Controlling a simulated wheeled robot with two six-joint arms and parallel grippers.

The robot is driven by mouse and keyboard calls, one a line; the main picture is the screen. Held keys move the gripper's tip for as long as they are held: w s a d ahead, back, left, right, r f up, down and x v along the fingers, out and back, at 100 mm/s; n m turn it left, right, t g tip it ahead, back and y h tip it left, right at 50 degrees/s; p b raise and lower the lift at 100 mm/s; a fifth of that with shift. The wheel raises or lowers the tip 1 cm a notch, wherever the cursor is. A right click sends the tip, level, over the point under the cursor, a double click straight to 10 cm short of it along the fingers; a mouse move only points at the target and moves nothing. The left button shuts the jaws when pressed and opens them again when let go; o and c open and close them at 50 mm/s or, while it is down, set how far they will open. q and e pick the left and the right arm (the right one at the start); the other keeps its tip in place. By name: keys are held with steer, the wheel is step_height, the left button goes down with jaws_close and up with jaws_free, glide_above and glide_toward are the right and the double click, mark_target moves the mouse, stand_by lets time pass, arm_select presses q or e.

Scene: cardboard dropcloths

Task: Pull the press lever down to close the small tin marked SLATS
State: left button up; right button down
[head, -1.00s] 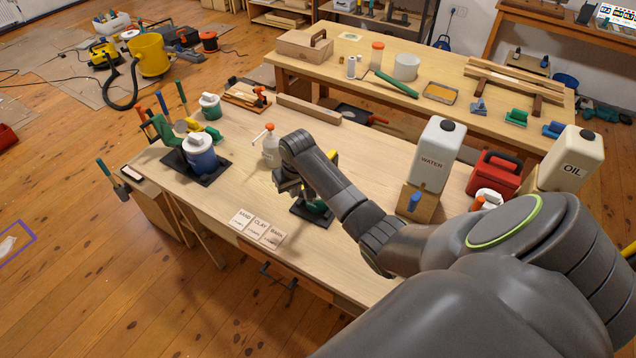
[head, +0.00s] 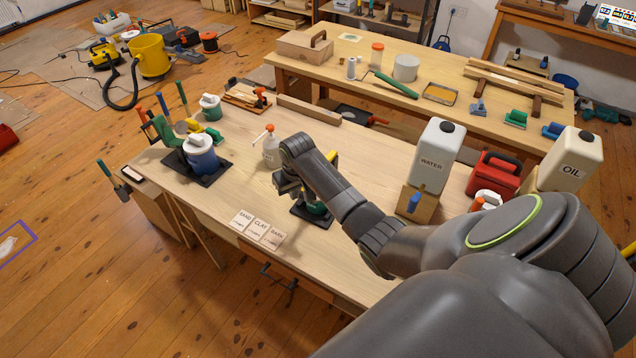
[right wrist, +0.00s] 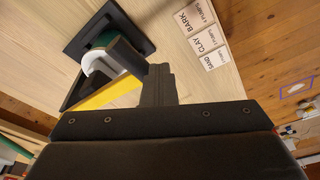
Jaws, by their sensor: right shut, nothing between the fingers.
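The press stands on a black base (head: 313,218) on the near bench, mostly behind my right arm. Its yellow lever (head: 333,158) shows just past my forearm, and in the right wrist view the yellow bar (right wrist: 112,94) lies beside my fingers. A small green tin with a whitish top (right wrist: 98,62) is on the base in the wrist view; only a bit of green shows in the head view. I cannot read SLATS on it. My right gripper (right wrist: 158,75) is shut and empty, close to the press; I cannot tell if it touches the lever. My left gripper is out of view.
Cards marked SAND, CLAY and BARK (head: 259,228) lie near the front edge. A spray bottle (head: 271,150) stands behind my gripper. A blue tin (head: 201,156) is on another black base at left. The WATER container (head: 437,155) and a red can (head: 492,175) stand right.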

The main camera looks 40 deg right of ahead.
steer(key=shift+d+r, duration=0.15)
steer(key=shift+r, duration=0.2)
steer(key=shift+w, duration=0.1)
steer(key=r, duration=0.1)
steer(key=r+p, duration=0.1)
steer(key=shift+w+d+r, duration=0.15)
steer(key=shift+d+r, duration=0.25)
stand_by(0.4)
steer(key=shift+d, duration=0.1)
